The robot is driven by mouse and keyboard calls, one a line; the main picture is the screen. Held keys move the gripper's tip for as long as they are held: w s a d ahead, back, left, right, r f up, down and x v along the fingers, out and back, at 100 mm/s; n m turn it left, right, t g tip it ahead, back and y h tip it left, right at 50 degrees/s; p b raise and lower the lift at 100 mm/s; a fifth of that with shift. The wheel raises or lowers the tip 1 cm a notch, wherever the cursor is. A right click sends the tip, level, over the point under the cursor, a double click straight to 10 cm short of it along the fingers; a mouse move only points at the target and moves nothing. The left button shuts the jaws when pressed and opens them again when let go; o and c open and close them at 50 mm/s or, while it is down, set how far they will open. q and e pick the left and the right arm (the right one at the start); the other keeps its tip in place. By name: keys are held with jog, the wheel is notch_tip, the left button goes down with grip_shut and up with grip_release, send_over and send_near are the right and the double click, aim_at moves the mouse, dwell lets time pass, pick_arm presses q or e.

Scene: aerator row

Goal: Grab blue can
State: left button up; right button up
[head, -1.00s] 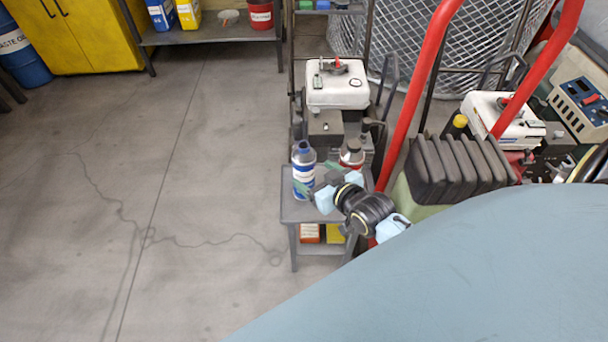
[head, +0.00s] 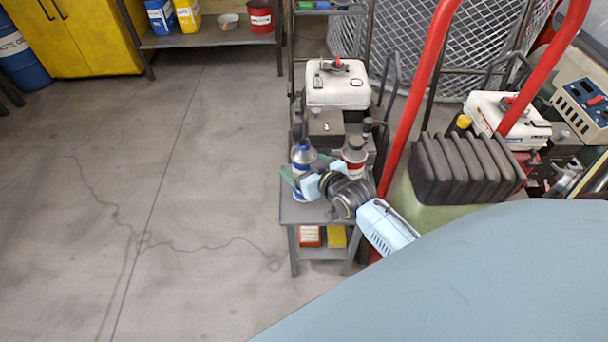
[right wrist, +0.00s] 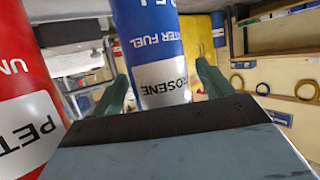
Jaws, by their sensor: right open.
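The blue can (head: 303,154) with a white label stands upright on a small grey table (head: 312,213). In the right wrist view the blue can (right wrist: 150,45) shows its kerosene lettering and lies between the two green fingers. My right gripper (right wrist: 160,88) is open, with one finger on each side of the can. I cannot tell whether either finger touches it. My left gripper is not in view.
A red can (head: 355,155) stands close beside the blue one; it shows large in the right wrist view (right wrist: 25,95). A white-tanked machine (head: 337,88) is behind the table. Red handle bars (head: 412,95) rise to the right. Floor at left is clear.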

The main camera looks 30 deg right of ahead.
jog(key=shift+w, duration=0.1)
jog(key=c, duration=1.1)
jog(key=shift+c, duration=0.2)
jog(key=shift+r, duration=0.15)
